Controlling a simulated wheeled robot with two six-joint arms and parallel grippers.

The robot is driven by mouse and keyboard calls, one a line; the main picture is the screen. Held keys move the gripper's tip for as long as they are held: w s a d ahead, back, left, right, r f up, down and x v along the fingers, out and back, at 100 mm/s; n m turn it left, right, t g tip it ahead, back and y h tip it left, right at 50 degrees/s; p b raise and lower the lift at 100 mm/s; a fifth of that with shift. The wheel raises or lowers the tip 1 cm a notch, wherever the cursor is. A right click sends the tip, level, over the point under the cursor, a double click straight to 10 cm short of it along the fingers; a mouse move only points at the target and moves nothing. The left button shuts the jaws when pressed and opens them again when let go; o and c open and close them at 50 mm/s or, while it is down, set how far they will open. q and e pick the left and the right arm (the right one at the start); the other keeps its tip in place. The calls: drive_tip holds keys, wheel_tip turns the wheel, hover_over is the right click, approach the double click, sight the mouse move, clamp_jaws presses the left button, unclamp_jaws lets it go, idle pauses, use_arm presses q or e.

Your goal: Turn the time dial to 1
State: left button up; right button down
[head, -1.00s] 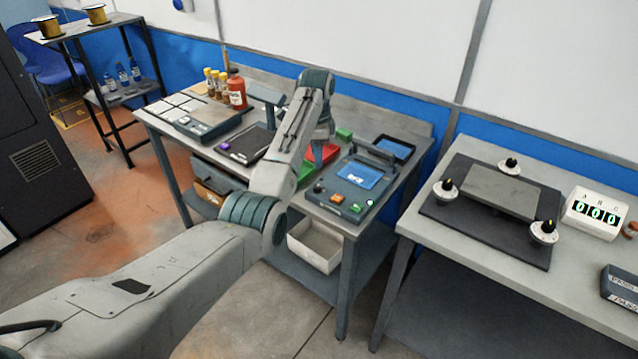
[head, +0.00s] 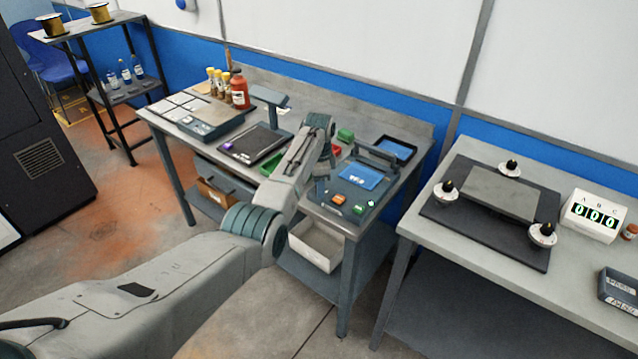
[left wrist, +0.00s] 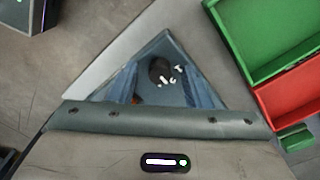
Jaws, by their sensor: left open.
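The control unit (head: 372,198) is a dark blue-grey box with a lit blue screen (head: 360,176), an orange button (head: 338,199) and a green button (head: 359,209). My left gripper (head: 320,194) points down over the unit's left front corner and hides the dial there in the head view. In the left wrist view, a dark round dial (left wrist: 160,70) with small white marks beside it shows between the open fingers of my left gripper (left wrist: 163,88). I cannot tell the dial's setting or whether the fingers touch it. My right gripper is not in view.
Green (left wrist: 262,40) and red (left wrist: 292,98) trays lie beside the unit. A dark flat device (head: 254,146), a red bottle (head: 239,93) and brown vials stand further left. The right table holds a black mat (head: 470,228) with knobbed posts and a three-digit display (head: 594,214).

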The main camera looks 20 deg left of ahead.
use_arm(q)
drive_tip(key=shift+c, duration=0.4)
clamp_jaws()
drive_tip(key=shift+r+n+p, duration=0.15)
drive_tip(key=shift+n+p, duration=0.35)
drive_tip(key=shift+n, duration=0.1)
drive_tip(key=shift+n+p, duration=0.65)
drive_tip(key=shift+n, duration=0.45)
drive_tip(key=shift+n+p, duration=0.5)
drive_tip(key=shift+n, duration=0.7)
drive_tip(key=shift+n+p, duration=0.35)
drive_tip(key=shift+n, duration=1.15)
